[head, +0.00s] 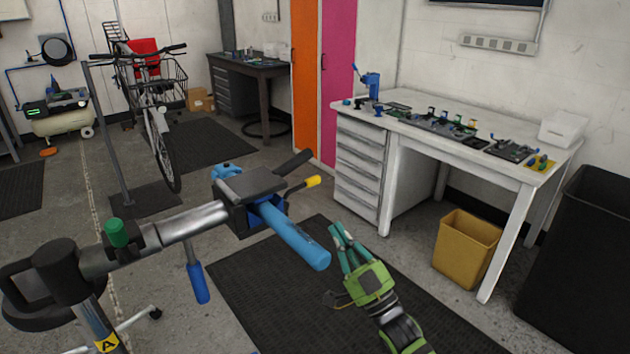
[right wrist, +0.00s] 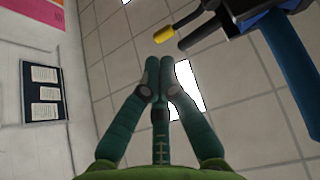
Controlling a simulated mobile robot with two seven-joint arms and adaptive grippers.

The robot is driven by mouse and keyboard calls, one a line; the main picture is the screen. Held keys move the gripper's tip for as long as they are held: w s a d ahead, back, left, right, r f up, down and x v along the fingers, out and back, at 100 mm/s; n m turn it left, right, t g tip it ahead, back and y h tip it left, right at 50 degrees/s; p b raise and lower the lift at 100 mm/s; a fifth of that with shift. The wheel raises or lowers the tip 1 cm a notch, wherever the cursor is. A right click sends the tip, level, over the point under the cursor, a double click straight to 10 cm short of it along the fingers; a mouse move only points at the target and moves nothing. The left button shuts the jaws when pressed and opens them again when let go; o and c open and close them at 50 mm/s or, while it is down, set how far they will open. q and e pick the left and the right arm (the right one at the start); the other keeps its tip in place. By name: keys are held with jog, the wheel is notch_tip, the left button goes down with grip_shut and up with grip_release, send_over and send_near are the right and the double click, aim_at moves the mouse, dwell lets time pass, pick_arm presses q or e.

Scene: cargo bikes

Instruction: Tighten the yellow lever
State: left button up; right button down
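The yellow lever (head: 313,181) is a dark rod with a yellow tip on the right side of the clamp head (head: 250,186) of a repair stand. The clamp head is around a blue tube (head: 292,235). The yellow tip also shows in the right wrist view (right wrist: 163,35), just beyond my fingertips and apart from them. My right gripper (head: 341,233), green with teal fingers, is right of the blue tube and lower in the picture than the lever. Its fingertips (right wrist: 171,65) are together with nothing visible between them. My left gripper is not in view.
A black-handled lever (head: 295,162) is close beside the yellow one. A green knob (head: 117,233) and a blue handle (head: 198,283) are on the stand. A white workbench (head: 400,120), yellow bin (head: 466,246) and black bin (head: 585,250) stand right. The dark mat (head: 262,292) has free floor.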

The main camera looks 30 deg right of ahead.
aim_at(317, 180)
jog(key=r, duration=0.2)
jog(key=r+t+y, duration=0.1)
jog(key=shift+s+r+n, duration=0.15)
jog(key=shift+s+n, duration=0.15)
jog(key=shift+s, duration=0.05)
jog(key=shift+a, duration=0.1)
jog(key=p+x, duration=0.3)
jog(key=x, duration=0.7)
jog(key=shift+p, duration=0.4)
jog(key=shift+w, duration=0.1)
